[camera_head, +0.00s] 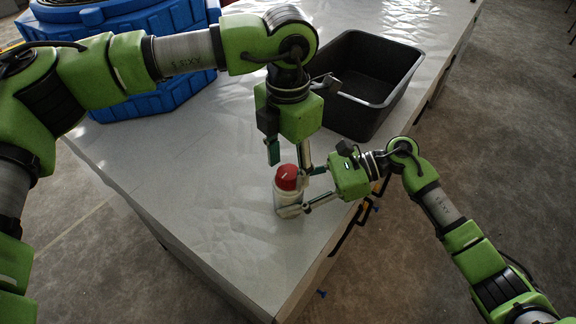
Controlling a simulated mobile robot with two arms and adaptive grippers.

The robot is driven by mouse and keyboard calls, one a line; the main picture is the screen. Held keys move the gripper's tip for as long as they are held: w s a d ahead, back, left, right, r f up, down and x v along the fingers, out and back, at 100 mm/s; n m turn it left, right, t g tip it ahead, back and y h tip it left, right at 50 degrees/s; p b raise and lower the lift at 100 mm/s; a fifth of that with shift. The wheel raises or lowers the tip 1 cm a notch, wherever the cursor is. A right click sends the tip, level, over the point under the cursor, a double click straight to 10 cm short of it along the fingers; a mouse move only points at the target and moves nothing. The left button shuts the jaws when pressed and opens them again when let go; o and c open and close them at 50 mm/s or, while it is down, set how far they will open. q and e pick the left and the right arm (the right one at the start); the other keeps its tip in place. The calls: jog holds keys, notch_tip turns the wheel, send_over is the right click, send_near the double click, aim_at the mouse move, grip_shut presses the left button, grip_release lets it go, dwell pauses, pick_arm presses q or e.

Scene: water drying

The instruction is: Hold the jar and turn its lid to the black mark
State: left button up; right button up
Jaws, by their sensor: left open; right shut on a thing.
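The jar (287,197) stands upright on the light table, near its front corner. It has a clear body and a red lid (287,174) with a small pale mark on top. My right gripper (292,208) is shut on the jar's body from the right, low down. My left gripper (289,160) points down from above with its fingers apart, one on each side just above the lid. I cannot tell whether its fingers touch the lid. No black mark can be made out on the jar at this size.
A black open bin (372,75) stands on the table behind my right gripper. A blue container (150,60) stands at the back left. The table (190,185) is clear left of the jar, and its edge runs close in front and to the right.

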pick_arm(q)
jog(key=shift+f, duration=0.4)
jog(key=c, duration=1.1)
